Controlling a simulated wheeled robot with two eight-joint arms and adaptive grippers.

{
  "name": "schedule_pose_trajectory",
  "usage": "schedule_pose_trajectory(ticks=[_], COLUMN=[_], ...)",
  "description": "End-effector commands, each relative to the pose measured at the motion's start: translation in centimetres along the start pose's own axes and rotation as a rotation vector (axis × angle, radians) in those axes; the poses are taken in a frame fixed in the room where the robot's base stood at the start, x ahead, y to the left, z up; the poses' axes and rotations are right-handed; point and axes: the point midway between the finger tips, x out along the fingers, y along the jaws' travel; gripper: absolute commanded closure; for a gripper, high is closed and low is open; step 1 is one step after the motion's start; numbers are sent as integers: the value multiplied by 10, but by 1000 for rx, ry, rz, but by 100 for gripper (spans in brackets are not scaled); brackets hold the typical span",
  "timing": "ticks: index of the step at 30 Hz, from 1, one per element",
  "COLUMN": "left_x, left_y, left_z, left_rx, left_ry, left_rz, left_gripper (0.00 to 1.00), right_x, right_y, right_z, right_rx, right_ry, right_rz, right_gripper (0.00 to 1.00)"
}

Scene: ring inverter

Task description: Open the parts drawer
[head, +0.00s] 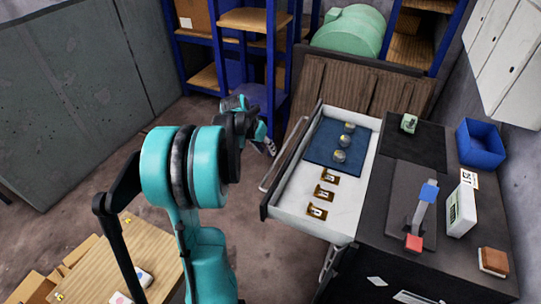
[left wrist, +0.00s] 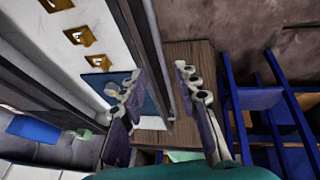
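The parts drawer (head: 338,187) is pulled out from the dark workbench. Its white interior shows a blue mat (head: 322,155) with three round metal pieces and three brass-coloured parts (head: 326,192). A grey bar handle (head: 278,165) runs along the drawer's left-hand front. My left gripper (head: 266,141) is just left of the handle's far end. In the left wrist view its two fingers (left wrist: 158,76) are spread apart, with the drawer front and handle bar (left wrist: 170,55) running between or below them. I cannot tell whether they touch the handle. My right gripper is not in view.
On the bench stand a blue bin (head: 481,143), a white box (head: 460,210), a red-and-blue-ended tool (head: 421,216) and a brown block (head: 493,261). Blue-framed shelves (head: 270,60) stand behind. A wooden-topped surface with boxes (head: 95,270) is at lower left. Floor left of the drawer is clear.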

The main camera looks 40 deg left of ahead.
Motion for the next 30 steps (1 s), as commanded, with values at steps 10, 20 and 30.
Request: schedule_pose_trajectory(ticks=[10,20,30], left_x=[-33,-33,-40], left_y=[0,0,27], left_z=[0,0,6], left_rx=[-1,0,22], left_ry=[0,0,2], left_rz=[0,0,-7], left_gripper=[68,68,68], right_x=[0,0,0], right_y=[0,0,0], right_z=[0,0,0], right_rx=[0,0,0], right_ry=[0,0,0], right_rz=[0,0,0], right_gripper=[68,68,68])
